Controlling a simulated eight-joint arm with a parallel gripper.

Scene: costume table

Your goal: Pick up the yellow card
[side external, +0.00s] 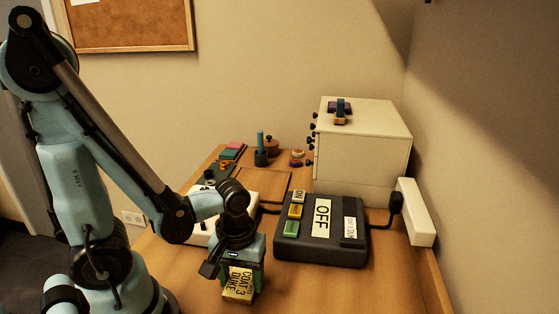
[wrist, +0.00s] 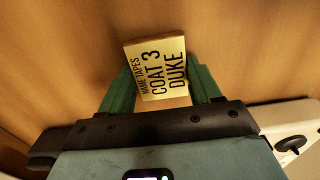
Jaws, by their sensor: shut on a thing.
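The yellow card (side external: 238,284) is a small flat block with black printed text. In the wrist view the card (wrist: 158,66) reads "NAME TAPES COAT 3 DUKE". My gripper (side external: 241,285) is shut on it, with the card between its two green fingers; the gripper also shows in the wrist view (wrist: 160,88). The gripper points down near the front of the wooden table (side external: 185,285). I cannot tell whether the card touches the table or is held just above it.
A dark box (side external: 345,255) with an "OFF" label and several coloured buttons stands right of my gripper. A white device (side external: 200,233) sits behind it, partly hidden by my arm. A cream drawer cabinet (side external: 365,150) stands at the back right. A white power strip (side external: 415,212) stands at the right edge.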

